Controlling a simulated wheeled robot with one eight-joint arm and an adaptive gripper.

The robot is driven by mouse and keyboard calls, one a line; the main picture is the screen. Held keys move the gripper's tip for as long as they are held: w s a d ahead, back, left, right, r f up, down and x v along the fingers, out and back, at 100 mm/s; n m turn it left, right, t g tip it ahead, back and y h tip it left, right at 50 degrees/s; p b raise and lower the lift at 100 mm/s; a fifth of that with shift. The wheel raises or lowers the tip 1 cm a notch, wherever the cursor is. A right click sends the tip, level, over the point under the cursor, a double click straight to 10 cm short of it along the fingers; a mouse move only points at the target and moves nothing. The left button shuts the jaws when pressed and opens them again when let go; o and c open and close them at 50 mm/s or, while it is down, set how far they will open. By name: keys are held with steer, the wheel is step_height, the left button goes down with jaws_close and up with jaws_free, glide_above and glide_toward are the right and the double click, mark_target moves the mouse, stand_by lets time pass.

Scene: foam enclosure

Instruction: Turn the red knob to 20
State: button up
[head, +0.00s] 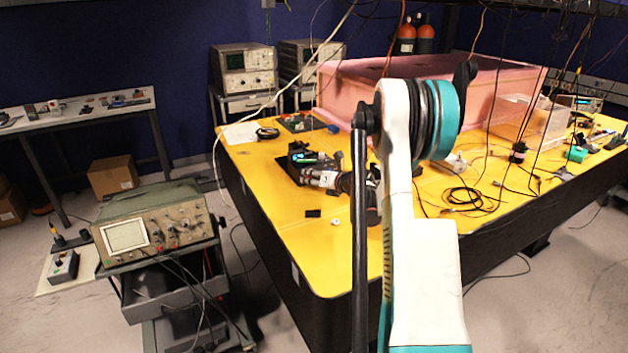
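My white and teal arm fills the centre right of the head view and hides part of the yellow table (290,240). My gripper (318,178) appears low over the table, left of the arm, beside a dark device (302,156) with a small lit teal patch. I cannot tell whether it touches the device or whether its fingers are open or shut. I cannot make out a red knob or a scale there. Small red parts show on the front of the green-grey oscilloscope (160,226) on the cart at left, well apart from my gripper.
A pink foam enclosure (345,97) stands at the table's back. Loose cables (465,197) lie on the right side, and more hang from above. A small dark flat piece (313,213) lies near the front. The table's front left is mostly clear.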

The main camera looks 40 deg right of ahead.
jaws_close()
steer(key=m, duration=0.1)
steer(key=m+t+y+b, duration=0.1)
steer(key=shift+d+f+m+y, duration=0.2)
steer(key=shift+m+y, duration=0.1)
steer(key=shift+m, duration=0.1)
steer(key=shift+m+t+y+b, duration=0.4)
steer(key=shift+m+y+b, duration=0.2)
steer(key=shift+m+b, duration=0.5)
steer(key=shift+m, duration=0.3)
jaws_free()
